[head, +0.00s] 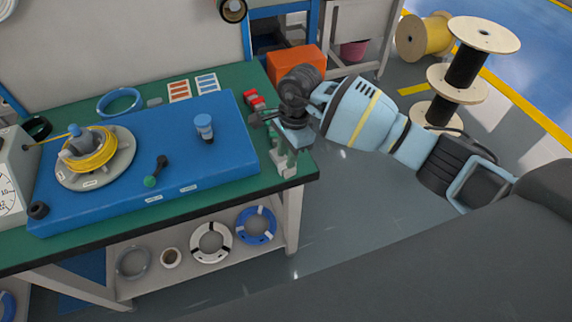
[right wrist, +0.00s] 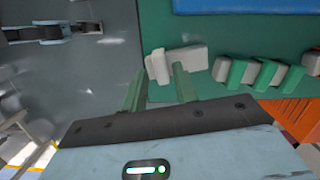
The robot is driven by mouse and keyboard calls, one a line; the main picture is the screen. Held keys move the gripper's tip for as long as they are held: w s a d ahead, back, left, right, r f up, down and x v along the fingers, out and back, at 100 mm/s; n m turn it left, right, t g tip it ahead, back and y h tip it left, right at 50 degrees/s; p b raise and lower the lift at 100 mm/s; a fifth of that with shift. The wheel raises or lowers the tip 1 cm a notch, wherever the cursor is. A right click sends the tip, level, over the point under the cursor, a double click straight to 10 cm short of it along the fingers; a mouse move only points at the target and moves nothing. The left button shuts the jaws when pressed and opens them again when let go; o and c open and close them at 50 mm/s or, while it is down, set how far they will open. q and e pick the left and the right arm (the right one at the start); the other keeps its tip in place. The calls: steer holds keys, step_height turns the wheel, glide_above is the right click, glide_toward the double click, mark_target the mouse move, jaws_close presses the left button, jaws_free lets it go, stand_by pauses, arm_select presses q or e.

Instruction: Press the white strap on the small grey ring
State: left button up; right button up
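A small grey ring (head: 118,265) lies at the left of the lower shelf, clear of my grippers. My right gripper (head: 283,158) points down over the front right corner of the green bench. In the right wrist view its two green fingers (right wrist: 159,88) are apart. More white pieces and green pieces (right wrist: 238,72) stand in a row to the right. My left gripper is not in view.
The blue board (head: 105,205) covers most of the green bench (head: 230,80). A white ring (head: 199,246) and a blue ring (head: 243,230) lie on the shelf. An orange box (head: 296,60) stands behind the bench's right end. Floor in front is clear.

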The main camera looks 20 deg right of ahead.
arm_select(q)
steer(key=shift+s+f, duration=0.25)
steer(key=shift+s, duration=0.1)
arm_select(e)
steer(key=shift+f, duration=0.35)
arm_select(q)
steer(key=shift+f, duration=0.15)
arm_select(e)
steer(key=shift+f, duration=0.25)
arm_select(q)
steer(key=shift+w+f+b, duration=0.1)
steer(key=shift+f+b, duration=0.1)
steer(key=shift+b, duration=0.25)
arm_select(e)
steer(key=shift+f, duration=0.45)
steer(key=shift+r, duration=0.2)
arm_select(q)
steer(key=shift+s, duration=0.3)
arm_select(e)
steer(key=c, duration=0.6)
